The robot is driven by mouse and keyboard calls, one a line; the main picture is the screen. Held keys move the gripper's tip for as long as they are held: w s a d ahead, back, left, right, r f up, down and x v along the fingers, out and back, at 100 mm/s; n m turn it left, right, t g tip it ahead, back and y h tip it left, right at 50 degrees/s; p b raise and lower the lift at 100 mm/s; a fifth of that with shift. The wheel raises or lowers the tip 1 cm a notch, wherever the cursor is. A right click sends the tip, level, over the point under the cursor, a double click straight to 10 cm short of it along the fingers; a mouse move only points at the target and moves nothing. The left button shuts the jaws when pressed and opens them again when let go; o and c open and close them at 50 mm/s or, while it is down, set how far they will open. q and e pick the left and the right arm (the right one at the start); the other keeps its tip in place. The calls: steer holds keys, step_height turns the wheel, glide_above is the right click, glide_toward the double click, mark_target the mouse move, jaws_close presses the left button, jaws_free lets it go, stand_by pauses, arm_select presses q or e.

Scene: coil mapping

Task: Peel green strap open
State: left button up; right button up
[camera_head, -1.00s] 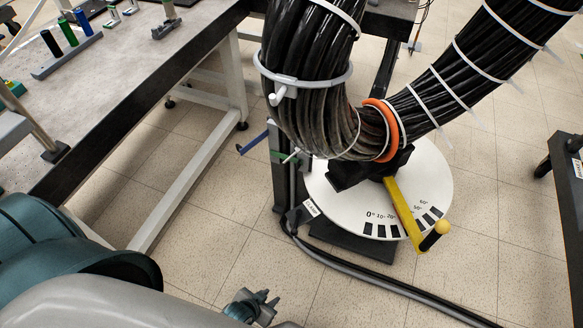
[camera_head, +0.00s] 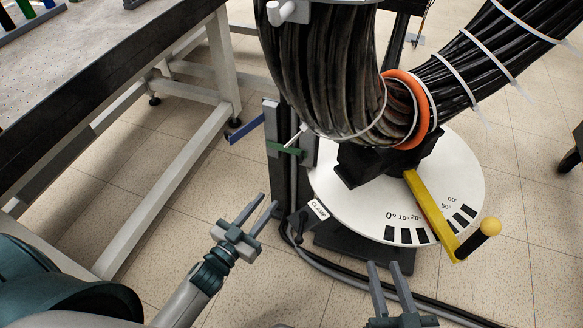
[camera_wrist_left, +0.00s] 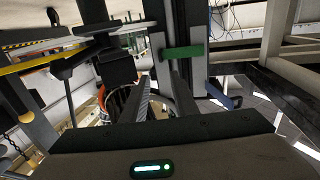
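The green strap (camera_head: 284,149) is a short band on the dark upright post left of the white dial. It also shows in the left wrist view (camera_wrist_left: 184,52), crossing between dark uprights. My left gripper (camera_head: 269,201) is open and empty, in front of and below the strap in the head view, apart from it. In the left wrist view its two fingers (camera_wrist_left: 161,82) point towards the post, with a gap between them. My right gripper (camera_head: 383,264) is open and empty at the bottom, in front of the dial's base.
A blue strap (camera_head: 245,128) sticks out left of the post. A thick black cable bundle (camera_head: 330,75) with an orange ring (camera_head: 421,110) hangs above the white dial (camera_head: 350,205). A yellow lever (camera_head: 431,212) crosses the dial. A workbench (camera_head: 110,75) stands at left.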

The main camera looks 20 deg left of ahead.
mark_target(300, 160)
arm_select(q)
steer(key=shift+r, duration=0.15)
arm_select(e)
steer(key=shift+r, duration=0.25)
arm_select(q)
steer(key=shift+w, duration=0.15)
